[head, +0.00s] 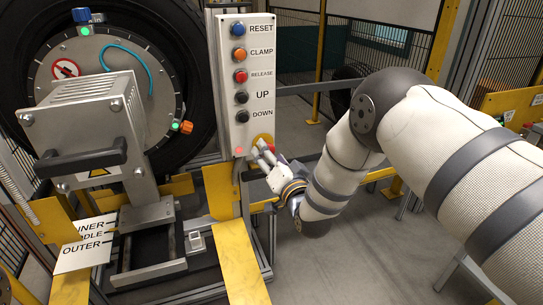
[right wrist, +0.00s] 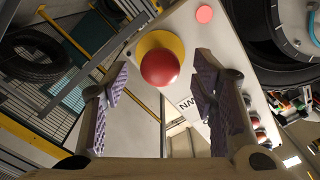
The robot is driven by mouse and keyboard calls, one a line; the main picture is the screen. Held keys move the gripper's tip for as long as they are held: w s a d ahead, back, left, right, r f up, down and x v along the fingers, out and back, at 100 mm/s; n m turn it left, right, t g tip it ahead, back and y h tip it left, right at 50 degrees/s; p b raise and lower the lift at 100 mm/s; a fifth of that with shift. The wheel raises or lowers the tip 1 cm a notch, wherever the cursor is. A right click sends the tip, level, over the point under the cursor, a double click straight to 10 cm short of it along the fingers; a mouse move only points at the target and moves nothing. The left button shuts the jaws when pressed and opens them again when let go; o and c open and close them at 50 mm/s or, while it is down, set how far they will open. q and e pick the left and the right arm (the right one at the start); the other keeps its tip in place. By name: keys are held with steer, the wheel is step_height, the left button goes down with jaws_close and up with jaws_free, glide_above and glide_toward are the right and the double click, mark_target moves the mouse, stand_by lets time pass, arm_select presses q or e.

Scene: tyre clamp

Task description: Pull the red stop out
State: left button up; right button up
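The red stop (right wrist: 160,67) is a round red mushroom button on a yellow collar, on the end of the white control panel in the right wrist view. In the head view its yellow collar (head: 262,138) shows at the panel's lower right edge, and my gripper hides most of the button. My right gripper (right wrist: 161,82) is open, with one ridged finger pad on each side of the red stop. The pads look apart from it; I cannot tell how far the button lies between them. In the head view my right gripper (head: 265,155) is just below the collar. My left gripper is not in view.
The control panel (head: 241,118) carries RESET, CLAMP, RELEASE, UP and DOWN buttons and a small red light (head: 239,151). A tyre (head: 190,75) on a clamp machine stands to the left. A yellow plate (head: 240,262) is below the panel. Open floor (head: 345,255) lies to the right.

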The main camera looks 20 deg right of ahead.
steer(key=s, duration=1.2)
steer(key=shift+d, duration=0.2)
steer(key=s+f+n+g+p, duration=0.2)
steer(key=s+f+n+g, duration=0.2)
steer(key=s+f+g, duration=1)
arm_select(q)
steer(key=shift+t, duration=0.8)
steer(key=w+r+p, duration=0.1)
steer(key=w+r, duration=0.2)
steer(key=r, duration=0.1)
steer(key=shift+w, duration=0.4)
arm_select(e)
steer(key=s+d+f+n+g, duration=0.1)
steer(key=s+f+g, duration=0.2)
steer(key=s, duration=1.3)
steer(key=s+d+f+n+g, duration=0.1)
steer(key=s+f+n+g, duration=0.1)
steer(key=s, duration=1.4)
steer(key=shift+d+f+g+h, duration=0.2)
steer(key=shift+f+g+h, duration=0.1)
steer(key=shift+f+g, duration=0.45)
